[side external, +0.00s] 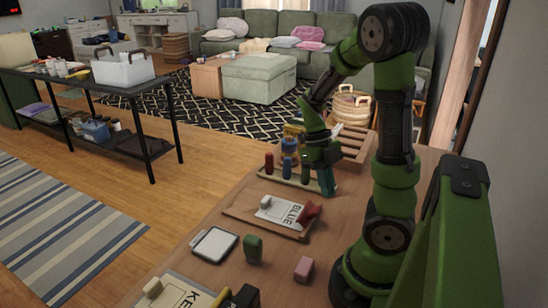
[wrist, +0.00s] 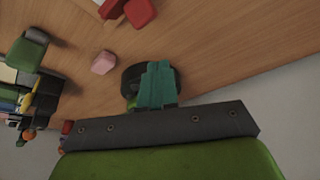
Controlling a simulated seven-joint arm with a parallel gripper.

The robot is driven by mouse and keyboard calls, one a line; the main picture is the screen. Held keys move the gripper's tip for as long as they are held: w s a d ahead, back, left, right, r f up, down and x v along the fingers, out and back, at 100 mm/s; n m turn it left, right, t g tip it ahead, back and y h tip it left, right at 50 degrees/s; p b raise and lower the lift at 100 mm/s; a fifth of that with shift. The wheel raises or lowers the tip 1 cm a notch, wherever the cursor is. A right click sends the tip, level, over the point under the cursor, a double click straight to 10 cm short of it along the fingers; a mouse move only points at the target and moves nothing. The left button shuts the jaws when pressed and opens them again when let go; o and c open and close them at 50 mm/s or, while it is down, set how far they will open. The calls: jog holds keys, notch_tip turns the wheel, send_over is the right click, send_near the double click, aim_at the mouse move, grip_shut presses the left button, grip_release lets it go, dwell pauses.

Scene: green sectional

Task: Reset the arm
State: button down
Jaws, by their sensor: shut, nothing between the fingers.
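My green arm stands at the right of the wooden table in the side external view. My gripper (side external: 328,183) hangs low over the table beside the right end of a peg rack (side external: 298,183); I cannot tell if it touches the rack. Its teal fingers also show in the wrist view (wrist: 157,84), closed together with nothing between them.
A wooden tray (side external: 236,212) holds a card reading "BLUE" and a red piece (side external: 309,213). A white pad (side external: 214,245), a green block (side external: 253,248) and a pink block (side external: 303,268) lie nearer. A slatted rack (side external: 357,140) stands behind the gripper.

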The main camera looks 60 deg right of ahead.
dwell(0.3)
jog(key=w+a+r+n+t, duration=0.1)
jog(key=w+a+n+t, duration=0.25)
jog(key=n, duration=0.85)
jog(key=w+a+r+n+t, duration=0.2)
jog(key=w+a+n, duration=0.2)
jog(key=n, duration=0.8)
jog(key=a+r+n+t, duration=0.5)
jog(key=a+r+n, duration=0.5)
jog(key=n, duration=0.4)
jog(key=shift+w+a+t, duration=0.25)
jog(key=shift+a+t, duration=0.1)
jog(key=shift+a, duration=0.2)
jog(key=shift+d+r, duration=0.1)
